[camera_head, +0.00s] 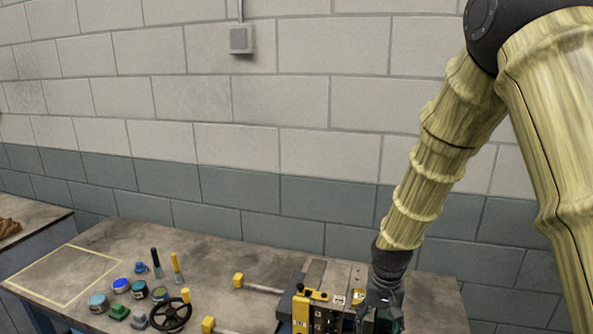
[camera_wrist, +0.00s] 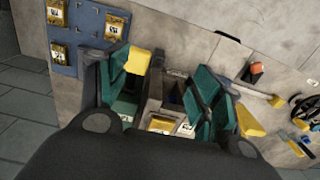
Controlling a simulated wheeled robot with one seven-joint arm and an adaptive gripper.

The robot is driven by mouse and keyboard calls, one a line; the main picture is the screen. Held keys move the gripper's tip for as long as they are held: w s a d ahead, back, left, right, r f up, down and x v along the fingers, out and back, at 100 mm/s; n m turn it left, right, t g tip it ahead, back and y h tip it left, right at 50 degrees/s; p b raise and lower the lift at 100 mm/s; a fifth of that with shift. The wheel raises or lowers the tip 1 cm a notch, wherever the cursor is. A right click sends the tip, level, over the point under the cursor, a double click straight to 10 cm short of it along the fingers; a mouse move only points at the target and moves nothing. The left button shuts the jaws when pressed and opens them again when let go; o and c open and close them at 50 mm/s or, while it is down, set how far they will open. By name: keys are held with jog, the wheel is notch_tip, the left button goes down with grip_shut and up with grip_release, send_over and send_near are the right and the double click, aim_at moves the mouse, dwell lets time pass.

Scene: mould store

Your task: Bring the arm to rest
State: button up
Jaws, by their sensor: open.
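My arm, in a pale yellow sleeve, reaches down from the upper right of the head view. My gripper (camera_head: 383,308) is low over the right part of the workbench (camera_head: 225,262), partly cut off by the lower edge. In the wrist view my gripper (camera_wrist: 163,82) is open, its teal-padded fingers wide apart. A grey block-like fixture (camera_wrist: 154,92) with a yellow label shows between the fingers; nothing appears gripped. Whether the fingers touch the fixture cannot be told.
Yellow-tagged blocks (camera_head: 301,313) crowd beside the gripper. Left of them lie yellow-ended bars, a black handwheel (camera_head: 170,315), and several small pots and tools. A yellow-outlined area (camera_head: 60,276) on the bench is empty. A block wall (camera_head: 240,110) stands behind.

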jog(key=s+d+f+n+b, duration=0.1)
jog(key=s+f+b, duration=0.1)
jog(key=s+f, duration=1.1)
jog(key=s+d+f+n+b, duration=0.1)
jog(key=s+f+b, duration=0.1)
jog(key=s+f, duration=1.05)
jog(key=s+f+b, duration=0.1)
jog(key=s+f, duration=0.8)
jog(key=shift+s+d+f+n, duration=0.3)
jog(key=shift+s+d, duration=0.05)
